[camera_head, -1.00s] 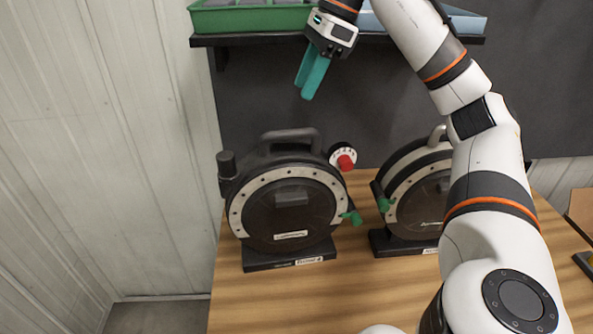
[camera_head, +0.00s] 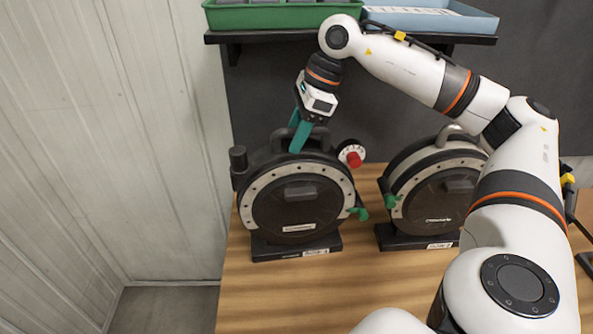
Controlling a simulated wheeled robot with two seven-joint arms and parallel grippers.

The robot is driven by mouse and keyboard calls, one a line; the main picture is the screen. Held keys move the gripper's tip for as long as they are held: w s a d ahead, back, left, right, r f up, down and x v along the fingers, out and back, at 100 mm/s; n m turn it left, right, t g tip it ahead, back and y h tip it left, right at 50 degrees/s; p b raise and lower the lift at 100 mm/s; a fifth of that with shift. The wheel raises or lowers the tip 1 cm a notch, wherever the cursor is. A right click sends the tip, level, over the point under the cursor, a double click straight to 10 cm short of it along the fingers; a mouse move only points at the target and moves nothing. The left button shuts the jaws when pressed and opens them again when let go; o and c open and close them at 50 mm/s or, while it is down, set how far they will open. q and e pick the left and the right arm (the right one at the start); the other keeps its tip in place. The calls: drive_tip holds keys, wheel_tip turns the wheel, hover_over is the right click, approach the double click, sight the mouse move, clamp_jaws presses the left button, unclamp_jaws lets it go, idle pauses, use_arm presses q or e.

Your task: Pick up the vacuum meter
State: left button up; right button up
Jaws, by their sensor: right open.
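Two round seed meters stand upright on the wooden table. The left meter (camera_head: 297,205) has a black body, a pale ring with dark bolts, a black top handle and a green lever at its right side. The right meter (camera_head: 437,200) looks similar, with a grey metal handle, and my right arm partly covers it. I cannot read the labels to tell which is the vacuum meter. My right gripper (camera_head: 297,136) is open, its teal fingers pointing down at the left meter's top handle. Whether they touch the handle is unclear. My left gripper is not in view.
A shelf (camera_head: 345,38) above holds a green tray (camera_head: 283,17) and a blue tray (camera_head: 430,20). A red knob with a white dial (camera_head: 351,153) sits between the meters. The table front (camera_head: 300,295) is clear.

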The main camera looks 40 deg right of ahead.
clamp_jaws()
idle(1.4)
drive_tip(key=shift+w+r, duration=0.15)
drive_tip(key=shift+r, duration=0.05)
